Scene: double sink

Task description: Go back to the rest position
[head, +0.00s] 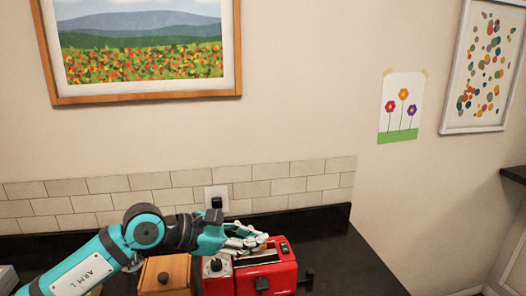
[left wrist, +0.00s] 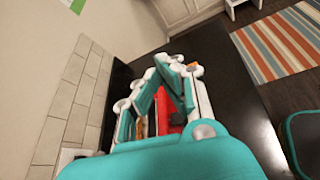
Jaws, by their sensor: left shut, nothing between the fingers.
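My left gripper (head: 246,241) reaches in from the left in the head view, just above a red toaster (head: 222,284) on the dark counter. Its fingers are together with nothing held between them. I cannot tell whether they touch the toaster. In the left wrist view, the gripper's fingers (left wrist: 168,88) fill the middle, with part of the red toaster (left wrist: 166,112) showing behind them. My right gripper is not in either view.
A wooden box (head: 165,276) with a dark knob stands left of the toaster. A tiled backsplash and a wall socket (head: 216,198) are behind. The dark counter (head: 345,262) is clear to the right. A striped rug (left wrist: 280,45) lies on the floor.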

